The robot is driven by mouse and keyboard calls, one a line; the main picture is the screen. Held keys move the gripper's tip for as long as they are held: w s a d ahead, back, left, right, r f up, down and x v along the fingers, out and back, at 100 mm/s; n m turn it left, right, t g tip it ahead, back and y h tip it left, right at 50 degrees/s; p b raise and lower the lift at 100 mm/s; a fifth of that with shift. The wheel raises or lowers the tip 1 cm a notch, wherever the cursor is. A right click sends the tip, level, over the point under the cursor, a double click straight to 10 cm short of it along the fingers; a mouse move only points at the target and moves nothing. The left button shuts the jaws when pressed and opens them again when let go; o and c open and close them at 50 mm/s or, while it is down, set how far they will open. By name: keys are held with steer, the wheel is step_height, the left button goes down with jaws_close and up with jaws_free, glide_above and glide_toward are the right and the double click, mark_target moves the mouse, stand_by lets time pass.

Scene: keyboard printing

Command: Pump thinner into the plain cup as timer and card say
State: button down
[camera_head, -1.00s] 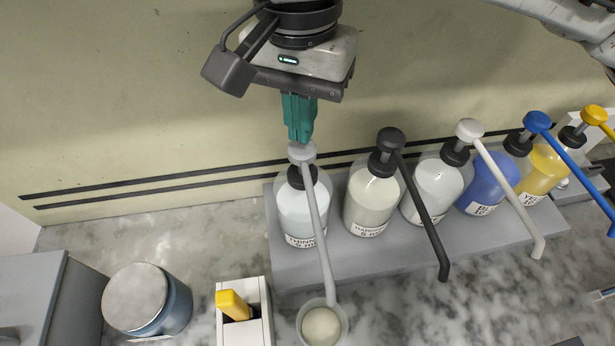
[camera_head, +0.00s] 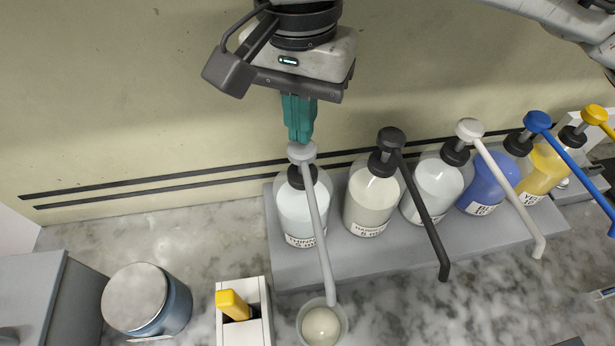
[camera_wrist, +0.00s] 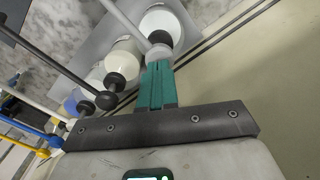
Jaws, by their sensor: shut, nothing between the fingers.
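The thinner bottle (camera_head: 300,215) is the leftmost pump bottle on the grey shelf, with a grey pump head (camera_head: 301,152) and a long grey spout. The plain cup (camera_head: 322,325) stands under the spout's end and holds a pale, off-white content. My gripper (camera_head: 301,138) is shut, its teal fingers pointing down with tips at the top of the grey pump head. In the wrist view the fingertips (camera_wrist: 158,62) also meet the pump head (camera_wrist: 159,52). Whether they press on it or just hover cannot be told. No timer or card is readable.
Pump bottles with black (camera_head: 374,200), white (camera_head: 437,190), blue (camera_head: 488,185) and yellow (camera_head: 547,172) contents or heads stand in a row to the right. A lidded tin (camera_head: 148,300) and a white holder with a yellow-handled item (camera_head: 233,305) stand on the marble counter at left.

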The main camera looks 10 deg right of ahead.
steer(key=shift+f+b, duration=0.7)
steer(key=shift+f, duration=0.95)
steer(key=shift+r+p, duration=1.3)
steer(key=shift+p, duration=0.1)
steer(key=shift+f+b, duration=0.7)
steer(key=shift+f, duration=0.55)
steer(key=shift+r+p, duration=1.3)
steer(key=shift+p, duration=0.1)
steer(key=shift+f, duration=0.1)
